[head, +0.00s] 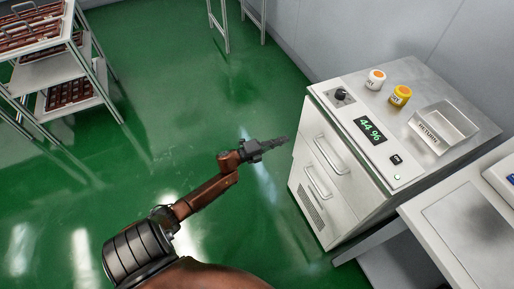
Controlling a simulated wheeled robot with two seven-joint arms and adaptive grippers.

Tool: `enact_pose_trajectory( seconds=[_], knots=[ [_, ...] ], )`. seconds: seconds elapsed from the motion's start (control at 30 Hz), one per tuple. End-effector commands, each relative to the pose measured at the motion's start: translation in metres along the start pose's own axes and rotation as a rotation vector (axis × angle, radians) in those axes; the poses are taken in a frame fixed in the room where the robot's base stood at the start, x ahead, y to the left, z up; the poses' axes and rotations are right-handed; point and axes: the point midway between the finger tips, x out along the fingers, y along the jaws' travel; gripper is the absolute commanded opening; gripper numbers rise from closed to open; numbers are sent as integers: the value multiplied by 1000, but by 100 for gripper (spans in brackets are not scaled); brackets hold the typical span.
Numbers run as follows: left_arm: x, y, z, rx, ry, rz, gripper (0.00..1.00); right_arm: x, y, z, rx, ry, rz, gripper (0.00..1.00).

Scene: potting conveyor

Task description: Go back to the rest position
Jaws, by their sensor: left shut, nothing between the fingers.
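My left gripper (281,141) is shut and empty. It is at the end of my left arm, which reaches up from the bottom of the head view, and it hangs over open green floor. Its fingertips point right, toward the white cabinet (326,185), with a small gap between them in the picture. My right gripper does not show.
A white table (425,222) stands lower right. A shelf rack (52,73) is upper left. Green floor between is clear.

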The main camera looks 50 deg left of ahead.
Motion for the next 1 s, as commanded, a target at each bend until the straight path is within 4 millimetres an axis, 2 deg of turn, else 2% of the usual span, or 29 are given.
enact_pose_trajectory(
  seconds=[0.03,0.2,0.4,0.6,0.87,0.97,1.0],
  knots=[
    [-11,-5,1,0,-3,-3,0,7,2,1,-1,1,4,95],
    [-48,-4,4,1,-9,-2,0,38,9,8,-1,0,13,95],
    [-77,-2,4,0,-9,-1,0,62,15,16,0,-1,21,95],
    [-88,-1,3,1,-7,-2,0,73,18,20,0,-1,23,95],
    [-88,1,2,-4,-8,2,0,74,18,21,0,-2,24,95],
    [-94,17,2,-54,-47,33,0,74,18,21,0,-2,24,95],
    [-99,30,1,-94,-79,59,0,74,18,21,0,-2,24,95]
  ],
)
